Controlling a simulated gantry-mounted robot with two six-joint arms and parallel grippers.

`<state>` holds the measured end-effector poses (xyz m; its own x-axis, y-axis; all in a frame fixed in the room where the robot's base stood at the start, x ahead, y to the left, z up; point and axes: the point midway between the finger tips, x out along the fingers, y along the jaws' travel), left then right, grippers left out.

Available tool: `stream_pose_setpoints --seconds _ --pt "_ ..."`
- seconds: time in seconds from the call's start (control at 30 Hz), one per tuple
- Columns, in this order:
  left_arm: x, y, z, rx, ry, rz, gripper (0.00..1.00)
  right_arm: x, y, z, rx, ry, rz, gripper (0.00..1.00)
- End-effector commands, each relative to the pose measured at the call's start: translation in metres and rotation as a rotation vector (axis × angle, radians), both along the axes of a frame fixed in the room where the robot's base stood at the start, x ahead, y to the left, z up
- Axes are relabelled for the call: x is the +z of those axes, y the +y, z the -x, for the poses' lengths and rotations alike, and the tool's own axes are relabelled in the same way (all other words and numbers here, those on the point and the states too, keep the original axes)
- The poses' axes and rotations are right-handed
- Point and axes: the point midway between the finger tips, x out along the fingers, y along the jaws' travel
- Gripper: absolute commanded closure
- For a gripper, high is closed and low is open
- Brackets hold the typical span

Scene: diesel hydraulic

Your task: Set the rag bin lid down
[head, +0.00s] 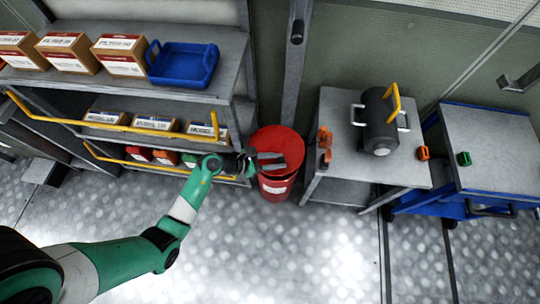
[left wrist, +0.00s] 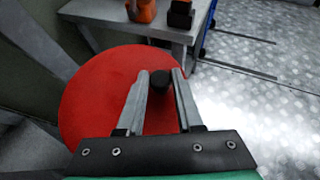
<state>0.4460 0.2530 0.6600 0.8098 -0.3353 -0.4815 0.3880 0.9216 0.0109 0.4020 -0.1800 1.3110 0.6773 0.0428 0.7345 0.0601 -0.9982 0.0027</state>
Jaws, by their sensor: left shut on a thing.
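The red round lid (head: 278,145) is at the top of the red rag bin (head: 276,187), between the shelf rack and the grey table. In the left wrist view the lid (left wrist: 100,92) fills the left middle, with a dark knob (left wrist: 160,82) on it. My left gripper (head: 282,160) reaches over the lid from the left. In the left wrist view its two fingers (left wrist: 160,90) are on either side of the knob, shut on it. Whether the lid touches the bin's rim all round is hard to tell. My right gripper is not in view.
The shelf rack (head: 120,88) with boxes and a blue tray (head: 183,65) stands left of the bin. The grey table (head: 340,150) close on the right holds a dark cylinder (head: 380,120) and orange items (head: 325,140). The metal floor (head: 320,250) in front is clear.

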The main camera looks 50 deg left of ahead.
Motion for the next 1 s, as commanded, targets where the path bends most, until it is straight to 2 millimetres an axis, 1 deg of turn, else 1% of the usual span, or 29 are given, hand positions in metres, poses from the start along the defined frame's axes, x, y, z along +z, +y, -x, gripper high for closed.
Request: stream_pose_setpoints --seconds 0.03,0.1,0.2,0.33,0.5,0.63,0.77,1.0 --pt "-0.033 0.003 -0.007 0.002 -0.003 -0.001 1.0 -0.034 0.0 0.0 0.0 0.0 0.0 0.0" --pt "-0.049 0.006 -0.014 0.006 -0.005 -0.003 1.0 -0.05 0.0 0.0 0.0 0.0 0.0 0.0" --pt "-0.064 0.009 -0.021 0.009 -0.006 -0.005 1.0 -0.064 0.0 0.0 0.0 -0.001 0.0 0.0" --pt "-0.069 0.01 -0.026 0.01 -0.006 -0.006 1.0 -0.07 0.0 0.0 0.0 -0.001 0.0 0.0" --pt "-0.067 0.011 -0.026 0.01 -0.006 -0.006 1.0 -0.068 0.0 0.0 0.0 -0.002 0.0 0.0" --pt "-0.073 0.01 -0.026 0.01 -0.006 -0.006 1.0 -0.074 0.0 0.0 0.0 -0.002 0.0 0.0" --pt "-0.085 0.01 -0.026 0.01 -0.006 -0.006 1.0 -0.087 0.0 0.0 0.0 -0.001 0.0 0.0" --pt "-0.116 0.011 -0.026 0.01 -0.006 -0.007 1.0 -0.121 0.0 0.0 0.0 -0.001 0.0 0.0"
